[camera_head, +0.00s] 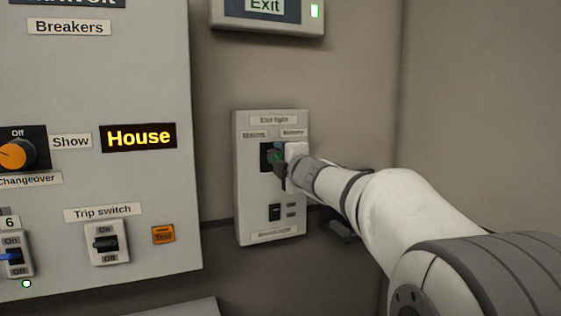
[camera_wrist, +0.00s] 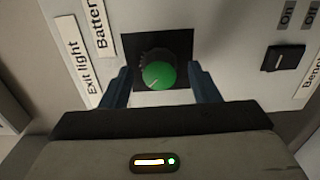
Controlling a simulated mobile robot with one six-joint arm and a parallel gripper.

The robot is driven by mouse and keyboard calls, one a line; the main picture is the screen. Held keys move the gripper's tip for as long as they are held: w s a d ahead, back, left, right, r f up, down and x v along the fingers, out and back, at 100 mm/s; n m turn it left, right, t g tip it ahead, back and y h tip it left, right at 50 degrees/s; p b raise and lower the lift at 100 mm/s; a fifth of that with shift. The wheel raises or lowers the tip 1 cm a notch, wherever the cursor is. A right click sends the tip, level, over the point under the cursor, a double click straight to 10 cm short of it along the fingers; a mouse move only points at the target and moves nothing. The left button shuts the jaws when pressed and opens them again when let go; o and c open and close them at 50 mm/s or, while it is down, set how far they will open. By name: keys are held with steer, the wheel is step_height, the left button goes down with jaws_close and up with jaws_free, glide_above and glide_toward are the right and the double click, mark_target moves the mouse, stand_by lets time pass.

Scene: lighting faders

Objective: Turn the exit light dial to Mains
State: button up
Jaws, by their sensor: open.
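The exit light dial is a round green knob (camera_wrist: 160,74) on a black square plate in the wrist view. A small pale mark shows on its face, but I cannot tell which label it points to. In the head view only a bit of green shows at the dial (camera_head: 278,155), mostly hidden by my gripper (camera_head: 283,163). My gripper (camera_wrist: 160,80) is open, with one blue finger on each side of the knob; I see gaps, and contact is unclear. The Mains label (camera_head: 254,134) is above left of the dial in the head view, the Battery label (camera_head: 293,132) above right.
The dial's grey panel (camera_head: 243,190) also has a black rocker switch (camera_head: 274,212) below the dial, which shows in the wrist view (camera_wrist: 283,58). The large breaker panel (camera_head: 120,180) stands to the left. An Exit sign (camera_head: 268,12) hangs above. Bare wall lies to the right.

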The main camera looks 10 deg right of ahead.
steer(key=s+d, duration=0.1)
steer(key=s, duration=0.6)
steer(key=shift+s+d, duration=0.2)
steer(key=s+d+f+m+g+h+p, duration=0.25)
steer(key=s+f+m+p, duration=0.2)
steer(key=m, duration=0.25)
steer(key=s+d+f+m+g+h+p, duration=0.2)
steer(key=s+f+m+g+h+p, duration=0.15)
steer(key=s+f+m, duration=0.2)
steer(key=s+a+f+m+g+y+p, duration=0.1)
steer(key=s+a+f+m+g, duration=0.2)
steer(key=s, duration=0.6)
steer(key=s+a+f+m+g+y+p, duration=0.1)
steer(key=s+a+f+m+g+p, duration=0.1)
steer(key=s+f+m+g, duration=0.3)
steer(key=s+a+f+g, duration=0.1)
steer(key=s+f, duration=0.2)
steer(key=s, duration=0.2)
steer(key=shift+s+f+y, duration=0.2)
steer(key=shift+s+y, duration=0.05)
steer(key=shift+y, duration=0.05)
